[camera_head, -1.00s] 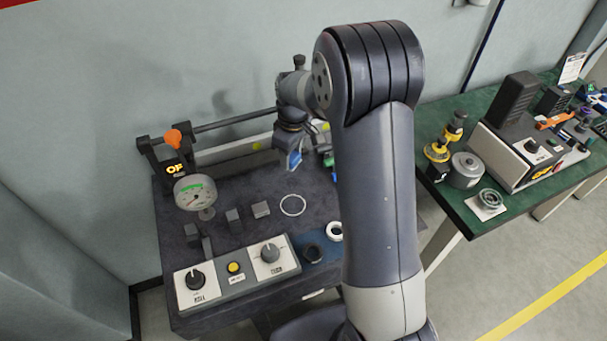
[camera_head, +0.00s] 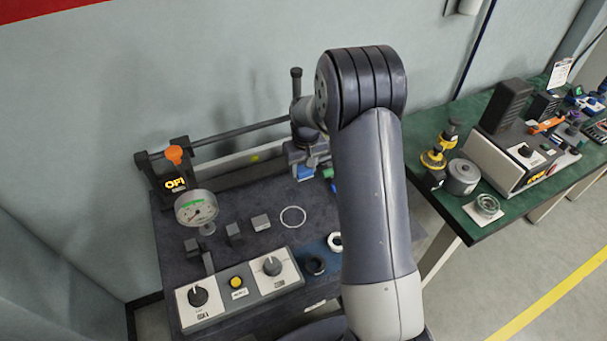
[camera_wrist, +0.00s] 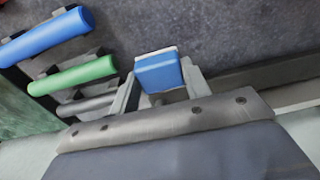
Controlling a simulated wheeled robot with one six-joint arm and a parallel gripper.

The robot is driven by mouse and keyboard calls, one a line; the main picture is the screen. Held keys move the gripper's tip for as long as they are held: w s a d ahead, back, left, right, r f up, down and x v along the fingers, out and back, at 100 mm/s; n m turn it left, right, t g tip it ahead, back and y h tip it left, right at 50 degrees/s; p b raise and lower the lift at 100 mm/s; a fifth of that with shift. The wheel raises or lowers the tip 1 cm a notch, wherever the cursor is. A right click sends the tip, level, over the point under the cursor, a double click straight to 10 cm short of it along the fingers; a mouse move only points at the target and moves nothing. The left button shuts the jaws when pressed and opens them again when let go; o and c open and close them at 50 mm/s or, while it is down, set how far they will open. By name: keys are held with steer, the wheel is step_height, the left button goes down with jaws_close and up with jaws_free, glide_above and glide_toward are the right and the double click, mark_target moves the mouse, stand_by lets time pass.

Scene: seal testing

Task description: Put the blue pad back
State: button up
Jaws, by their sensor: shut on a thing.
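The blue pad (camera_wrist: 158,72) is a small block with a pale strip along its far edge in the wrist view. My gripper (camera_wrist: 158,84) is shut on it, one finger on each side. In the head view the blue pad (camera_head: 305,173) shows just under my gripper (camera_head: 304,162), over the back right part of the dark bench (camera_head: 230,262). Whether the pad touches the bench surface cannot be told. My arm hides part of the bench's right side.
A rack with blue (camera_wrist: 45,36), green (camera_wrist: 76,76) and grey rods lies left of the pad in the wrist view. The gauge (camera_head: 196,208), small grey blocks, a thin ring (camera_head: 293,217) and a control panel (camera_head: 240,289) stand on the bench. A rail (camera_head: 240,132) runs behind.

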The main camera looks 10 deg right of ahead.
mark_target(304, 176)
steer(key=shift+f+p, duration=0.4)
steer(key=shift+f, duration=1.5)
steer(key=shift+f, duration=0.2)
steer(key=o, duration=1)
steer(key=shift+r, duration=0.1)
steer(key=shift+r, duration=0.1)
steer(key=r, duration=0.4)
steer(key=r+b, duration=0.1)
steer(key=r, duration=0.3)
steer(key=s+r+b, duration=0.1)
steer(key=r, duration=0.3)
steer(key=shift+d, duration=0.15)
